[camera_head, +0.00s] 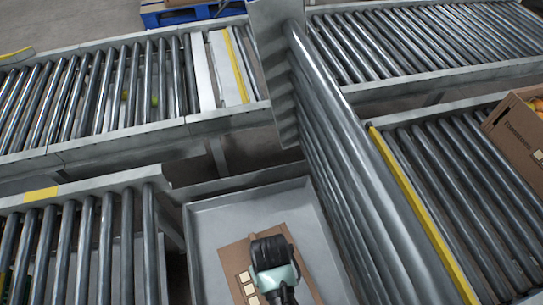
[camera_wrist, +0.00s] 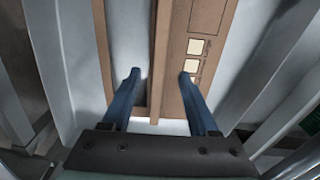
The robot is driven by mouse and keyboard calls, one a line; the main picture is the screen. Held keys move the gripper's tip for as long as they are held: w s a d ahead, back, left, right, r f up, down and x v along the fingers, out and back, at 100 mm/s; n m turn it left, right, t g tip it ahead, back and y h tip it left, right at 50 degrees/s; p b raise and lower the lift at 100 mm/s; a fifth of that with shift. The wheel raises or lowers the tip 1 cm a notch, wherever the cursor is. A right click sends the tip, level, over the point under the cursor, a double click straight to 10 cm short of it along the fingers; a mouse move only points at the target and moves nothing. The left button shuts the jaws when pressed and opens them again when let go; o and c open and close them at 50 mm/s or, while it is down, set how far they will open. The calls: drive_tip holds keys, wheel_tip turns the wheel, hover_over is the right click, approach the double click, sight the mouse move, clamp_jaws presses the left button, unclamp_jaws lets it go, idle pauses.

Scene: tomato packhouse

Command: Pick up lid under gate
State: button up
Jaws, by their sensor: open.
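The lid is a brown cardboard piece (camera_head: 235,257) with pale square marks. It lies in a grey metal tray (camera_head: 215,212) beside the raised gate (camera_head: 335,130), a roller section tilted steeply up. My gripper is over the lid in the head view, where its wrist hides part of the cardboard and its fingertips do not show. In the wrist view my gripper (camera_wrist: 158,76) is open, with two blue fingers. A narrow upright-looking edge of the lid (camera_wrist: 207,18) runs between the fingers. I cannot tell whether either finger touches it.
Roller conveyors lie at the front left (camera_head: 85,245), back left (camera_head: 75,95) and right (camera_head: 440,180). A cardboard box (camera_head: 515,135) with orange produce stands on the right conveyor. A yellow-edged rail (camera_head: 415,210) runs beside the gate. A blue pallet (camera_head: 185,15) is behind.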

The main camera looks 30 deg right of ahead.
drive_tip(key=f+b, duration=0.1)
drive_tip(key=f, duration=0.1)
drive_tip(key=f+b, duration=0.1)
drive_tip(key=f, duration=0.1)
drive_tip(key=f+b, duration=0.1)
drive_tip(key=f, duration=0.1)
drive_tip(key=shift+s+f, duration=0.1)
drive_tip(key=shift+s, duration=0.15)
clamp_jaws()
